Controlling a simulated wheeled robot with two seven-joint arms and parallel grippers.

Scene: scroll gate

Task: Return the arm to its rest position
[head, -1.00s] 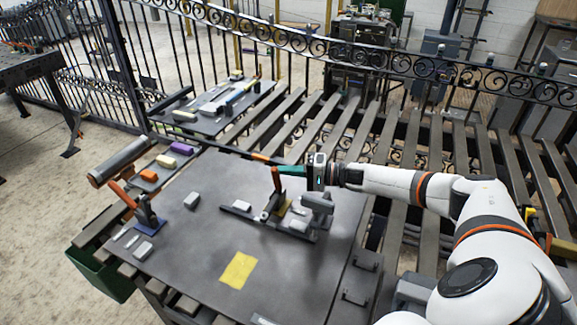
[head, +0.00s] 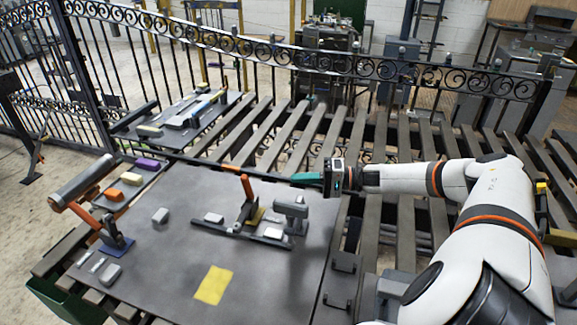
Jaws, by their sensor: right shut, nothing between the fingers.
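My right arm comes in from the right and reaches level across the right part of the scene. My right gripper (head: 308,178) has teal fingers and is shut and empty, pointing left above the far right part of the dark work plate (head: 170,255). Below and left of it stands an orange-handled clamp (head: 246,200) on a dark bar, apart from the fingers. A grey block-shaped fixture (head: 291,211) stands just below the gripper in the picture. My left arm and gripper are not in view.
A grey roller with an orange lever (head: 82,181) stands at the plate's left edge. Small coloured blocks (head: 131,178) lie beside it. A yellow square (head: 213,285) lies on the plate. Dark slats (head: 290,142) and a scroll-topped fence (head: 330,62) lie behind.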

